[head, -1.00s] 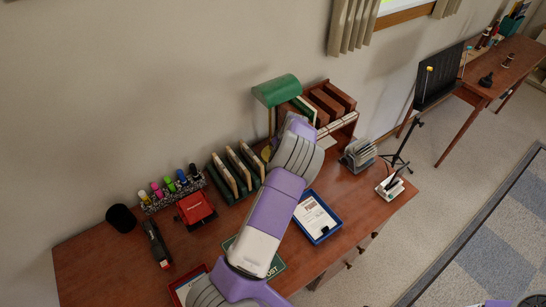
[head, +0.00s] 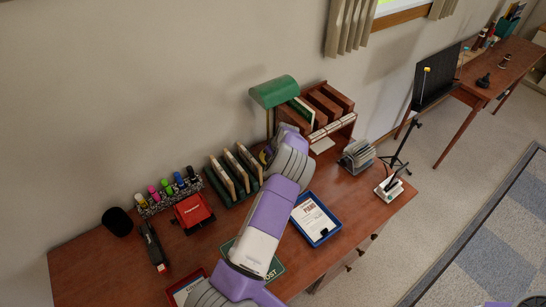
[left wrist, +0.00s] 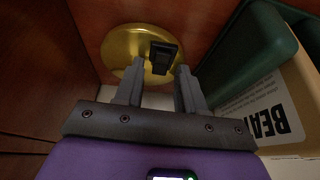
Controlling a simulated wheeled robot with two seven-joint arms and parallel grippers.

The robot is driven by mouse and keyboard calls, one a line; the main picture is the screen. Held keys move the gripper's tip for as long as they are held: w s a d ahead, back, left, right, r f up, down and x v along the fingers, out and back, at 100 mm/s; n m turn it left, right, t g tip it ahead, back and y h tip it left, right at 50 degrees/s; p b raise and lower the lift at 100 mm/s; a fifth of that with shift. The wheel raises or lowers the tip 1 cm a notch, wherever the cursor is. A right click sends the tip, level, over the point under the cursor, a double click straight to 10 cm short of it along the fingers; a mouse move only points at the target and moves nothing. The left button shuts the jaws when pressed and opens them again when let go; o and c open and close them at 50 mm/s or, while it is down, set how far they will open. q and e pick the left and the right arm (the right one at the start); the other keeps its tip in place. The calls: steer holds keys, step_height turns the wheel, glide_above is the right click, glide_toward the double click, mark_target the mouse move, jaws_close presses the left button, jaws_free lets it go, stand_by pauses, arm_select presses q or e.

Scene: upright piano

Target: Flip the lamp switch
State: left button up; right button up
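The desk lamp has a green shade (head: 274,91) and stands near the wall, behind my forearm in the head view. In the left wrist view its round brass base (left wrist: 121,52) carries a black switch (left wrist: 163,57). My left gripper (left wrist: 158,72) is open, its two fingers apart and pointing at the base. The switch shows between and just beyond the fingertips; I cannot tell whether they touch it. In the head view my wrist hides the gripper and most of the lamp base.
A green rack of books (head: 235,176) stands close left of the lamp, and a wooden shelf (head: 337,129) close right. The left wrist view shows a green divider (left wrist: 245,62) beside the right finger. A blue tray (head: 329,235) lies right of my arm.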

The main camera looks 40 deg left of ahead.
arm_select(q)
jaws_close()
steer(key=shift+w+a+f+g+h+b, duration=0.1)
steer(key=shift+a+g+h+b, duration=0.1)
steer(key=shift+h+b, duration=0.35)
steer(key=shift+w+a+f+g+h+b, duration=0.1)
steer(key=shift+a+g+h+b, duration=0.15)
steer(key=shift+h, duration=0.4)
steer(key=shift+w+h+b, duration=0.1)
steer(key=shift+h+b, duration=0.5)
steer(key=shift+b, duration=0.05)
steer(key=shift+a+r+h+b, duration=0.1)
steer(key=shift+r+h+b, duration=0.05)
steer(key=shift+h+b, duration=0.2)
steer(key=shift+o, duration=0.9)
jaws_free()
steer(key=shift+a, duration=0.1)
steer(key=shift+r, duration=0.1)
